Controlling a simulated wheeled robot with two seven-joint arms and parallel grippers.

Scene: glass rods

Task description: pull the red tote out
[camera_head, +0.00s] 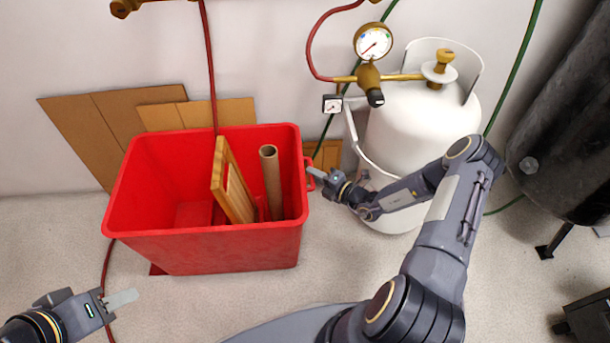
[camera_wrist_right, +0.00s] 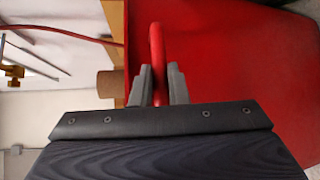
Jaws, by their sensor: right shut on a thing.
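The red tote (camera_head: 225,250) stands on the floor near the wall. A wooden framed board (camera_head: 228,185) and a brown cardboard tube (camera_head: 271,180) lean inside it. My right gripper (camera_head: 313,174) is at the tote's right side, at its red handle (camera_head: 308,170). In the right wrist view, the gripper (camera_wrist_right: 158,88) is shut around the red handle bar (camera_wrist_right: 156,50), with a finger on each side of it. My left gripper (camera_head: 122,299) is apart from the tote, at the lower left; its fingers overlap, so their gap is hidden.
A white gas cylinder (camera_head: 410,125) with a brass regulator and gauge (camera_head: 373,42) stands right of the tote. A red hose (camera_head: 209,65) hangs down to the tote's back. Flat brown boards (camera_head: 120,115) lean on the wall behind. A dark cylinder (camera_head: 570,130) stands far right. Floor before the tote is mostly clear.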

